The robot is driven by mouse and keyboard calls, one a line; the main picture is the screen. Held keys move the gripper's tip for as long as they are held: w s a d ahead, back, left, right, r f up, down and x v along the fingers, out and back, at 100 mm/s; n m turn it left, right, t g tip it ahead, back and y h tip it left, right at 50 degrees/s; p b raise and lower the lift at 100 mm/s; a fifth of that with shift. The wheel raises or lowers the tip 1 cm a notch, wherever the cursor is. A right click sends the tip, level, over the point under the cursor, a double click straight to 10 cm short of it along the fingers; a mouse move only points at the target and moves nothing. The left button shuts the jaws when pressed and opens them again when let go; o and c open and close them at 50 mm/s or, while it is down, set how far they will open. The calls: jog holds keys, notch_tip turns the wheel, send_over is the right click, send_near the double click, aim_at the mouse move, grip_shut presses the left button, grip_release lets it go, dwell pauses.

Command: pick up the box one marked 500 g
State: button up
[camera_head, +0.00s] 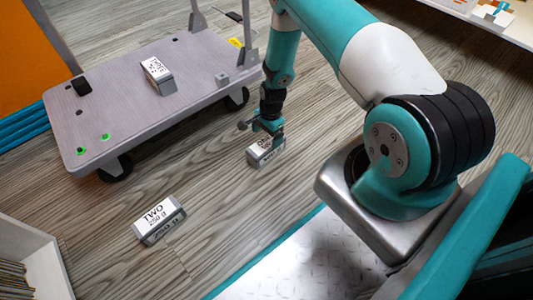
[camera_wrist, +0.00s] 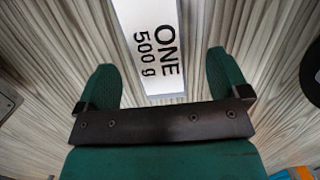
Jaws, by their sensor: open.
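The box marked ONE 500 g (camera_wrist: 152,45) lies on the wooden floor with its white label facing up. In the wrist view it lies ahead of and partly between my two green fingers, running out of the top of the picture. My gripper (camera_wrist: 165,85) is open and empty, with a finger on each side of the box's near end and a gap to each. In the head view the same box (camera_head: 268,152) is partly hidden under my gripper (camera_head: 266,128). I cannot tell the height between them.
A box marked TWO 250 g (camera_head: 158,220) lies on the floor at lower left. A grey platform cart (camera_head: 120,110) at upper left carries a box marked THREE (camera_head: 158,75). A white bin (camera_head: 40,265) stands at the lower left edge. Floor around box ONE is clear.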

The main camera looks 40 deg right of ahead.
aim_at(266, 142)
jog(key=shift+s+a+f+b, duration=0.1)
jog(key=shift+a+f+b, duration=0.1)
jog(key=shift+f+b, duration=1.15)
jog(key=shift+s+a+f+b, duration=0.15)
jog(key=shift+f+b, duration=0.85)
jog(key=shift+f, duration=0.65)
jog(key=shift+r, duration=0.1)
jog(key=c, duration=1.3)
jog(key=shift+r, duration=0.1)
